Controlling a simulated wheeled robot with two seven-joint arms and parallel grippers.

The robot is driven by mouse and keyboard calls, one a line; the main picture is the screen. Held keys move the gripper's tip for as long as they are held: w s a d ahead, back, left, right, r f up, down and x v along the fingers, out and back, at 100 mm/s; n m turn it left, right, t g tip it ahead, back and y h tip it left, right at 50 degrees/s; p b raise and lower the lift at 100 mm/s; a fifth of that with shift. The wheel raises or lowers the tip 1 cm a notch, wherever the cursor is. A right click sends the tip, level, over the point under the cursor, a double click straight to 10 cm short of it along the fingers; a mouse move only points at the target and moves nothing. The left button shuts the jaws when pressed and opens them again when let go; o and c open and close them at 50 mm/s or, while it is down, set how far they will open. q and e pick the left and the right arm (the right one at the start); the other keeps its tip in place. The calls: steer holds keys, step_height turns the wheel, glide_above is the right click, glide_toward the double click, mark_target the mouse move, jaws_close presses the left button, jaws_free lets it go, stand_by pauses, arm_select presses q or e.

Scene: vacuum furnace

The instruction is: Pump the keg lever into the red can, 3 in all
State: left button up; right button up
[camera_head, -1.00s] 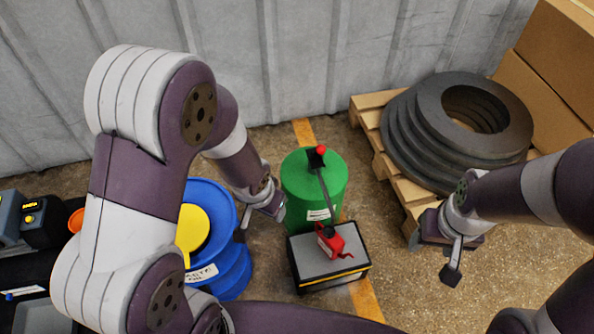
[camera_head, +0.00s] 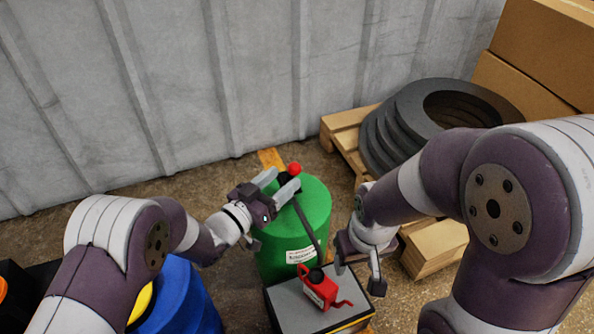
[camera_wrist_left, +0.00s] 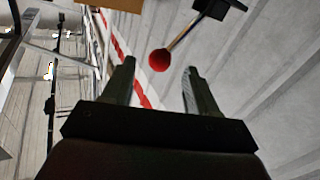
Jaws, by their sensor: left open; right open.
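The green keg (camera_head: 312,206) stands on the floor at the middle of the head view. A dark lever (camera_head: 306,220) with a red ball knob (camera_head: 295,169) is on its top. In the left wrist view the red knob (camera_wrist_left: 159,60) shows just beyond and between the open fingertips. My right gripper (camera_head: 358,270) is open and empty, right of the keg and can.
The box (camera_head: 284,301) under the can is low. A blue drum (camera_head: 182,297) stands at lower left, partly behind my left arm. A wooden pallet (camera_head: 345,128) with dark rings (camera_head: 410,105) stands at right. A grey corrugated wall (camera_head: 170,80) closes the back.

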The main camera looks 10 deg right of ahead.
mark_target(299, 167)
arm_select(q)
steer(key=b+x, duration=0.1)
steer(key=x, duration=0.2)
steer(key=b+x, duration=0.2)
steer(key=x, duration=0.1)
steer(key=shift+w+d+f, duration=0.2)
steer(key=shift+w+d, duration=0.05)
steer(key=shift+w+d+r, duration=0.15)
steer(key=shift+d, duration=0.05)
arm_select(e)
step_height(299, 167, down, 4)
steer(key=shift+f, duration=0.15)
arm_select(q)
steer(key=shift+c, duration=0.3)
